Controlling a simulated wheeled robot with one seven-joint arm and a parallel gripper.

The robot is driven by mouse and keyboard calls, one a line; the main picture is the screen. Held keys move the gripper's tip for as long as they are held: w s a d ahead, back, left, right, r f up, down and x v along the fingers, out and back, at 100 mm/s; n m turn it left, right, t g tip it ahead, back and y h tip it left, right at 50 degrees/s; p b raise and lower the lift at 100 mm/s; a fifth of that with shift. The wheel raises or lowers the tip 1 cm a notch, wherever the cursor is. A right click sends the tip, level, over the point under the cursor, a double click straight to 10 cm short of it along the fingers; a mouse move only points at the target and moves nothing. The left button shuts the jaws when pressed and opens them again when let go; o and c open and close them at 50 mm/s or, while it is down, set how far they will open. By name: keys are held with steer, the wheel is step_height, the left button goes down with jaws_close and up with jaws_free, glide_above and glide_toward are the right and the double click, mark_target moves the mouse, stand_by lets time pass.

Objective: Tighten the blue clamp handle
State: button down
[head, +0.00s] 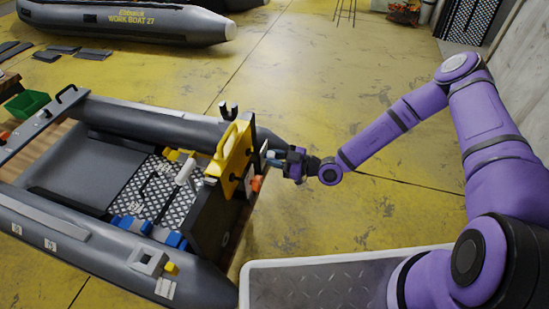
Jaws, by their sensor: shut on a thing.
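The grey inflatable boat (75,230) lies at the left, its dark transom (218,215) facing my arm. The blue clamp handle (270,154) shows as a small bluish piece on the outer side of the transom. My gripper (275,157) reaches it from the right and is shut on it. The fingers and dark gripper body hide most of the handle, and its exact angle cannot be told. A yellow bracket-like part (229,158) stands on the transom just left of my gripper. An orange-red piece (257,183) sits just below the gripper.
Blue parts (131,225) and a dark lattice mat (150,195) lie inside the boat. A green bin (27,104) stands at the far left. A grey tray with a pale rim (300,263) is at the front. Another boat (130,22) lies behind. The yellow floor right of the transom is clear.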

steer(key=c, duration=0.6)
jaws_free()
steer(key=shift+d, duration=0.1)
steer(key=v, duration=0.8)
steer(key=shift+r, duration=0.1)
